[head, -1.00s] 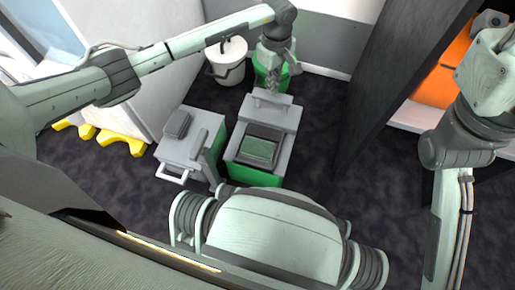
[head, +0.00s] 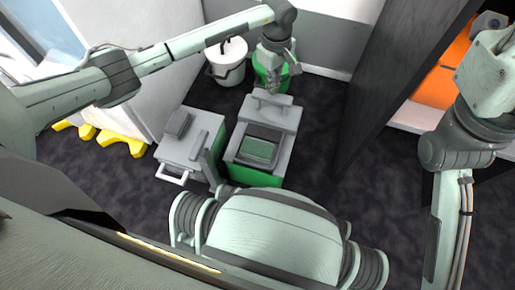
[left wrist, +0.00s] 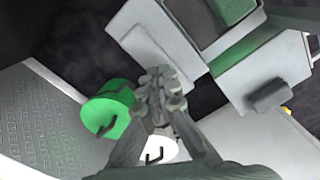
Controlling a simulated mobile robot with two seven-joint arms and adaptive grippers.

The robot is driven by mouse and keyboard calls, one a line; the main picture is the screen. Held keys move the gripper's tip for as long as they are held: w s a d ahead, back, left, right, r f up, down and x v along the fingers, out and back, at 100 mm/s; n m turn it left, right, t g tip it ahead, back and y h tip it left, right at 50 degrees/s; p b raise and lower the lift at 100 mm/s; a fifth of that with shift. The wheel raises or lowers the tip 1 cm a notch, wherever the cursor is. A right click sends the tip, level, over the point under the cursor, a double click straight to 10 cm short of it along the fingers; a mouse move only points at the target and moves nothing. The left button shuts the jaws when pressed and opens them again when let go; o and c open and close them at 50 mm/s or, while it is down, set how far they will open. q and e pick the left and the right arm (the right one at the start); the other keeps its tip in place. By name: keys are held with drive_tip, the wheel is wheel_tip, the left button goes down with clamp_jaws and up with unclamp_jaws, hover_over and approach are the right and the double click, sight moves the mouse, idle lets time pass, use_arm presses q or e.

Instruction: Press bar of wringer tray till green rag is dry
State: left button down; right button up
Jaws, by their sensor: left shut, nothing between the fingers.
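The wringer tray (head: 236,155) is a grey unit on a green base in the middle of the head view. The green rag (head: 262,150) lies flat in its dark recess and shows partly at the top of the left wrist view (left wrist: 230,8). The light grey bar (head: 272,102) is at the tray's far end. My left gripper (head: 270,90) is shut and empty, pointing down at the bar. Its fingertips (left wrist: 165,82) overlap the bar's end of the tray in the left wrist view; I cannot tell whether they touch it. My right gripper is out of view.
A grey box with a white handle (head: 172,174) stands left of the tray. A white bucket (head: 228,70) and a green container (head: 262,74) stand behind. A dark panel (head: 378,90) rises at the right. Dark floor (head: 325,160) is free right of the tray.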

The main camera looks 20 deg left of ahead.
sight(272, 97)
use_arm(q)
drive_tip(key=shift+f, duration=0.15)
drive_tip(key=shift+f+b, duration=1)
drive_tip(key=shift+f, duration=0.05)
drive_tip(key=shift+f+b, duration=0.4)
drive_tip(key=shift+f, duration=1.05)
drive_tip(key=shift+s, duration=0.1)
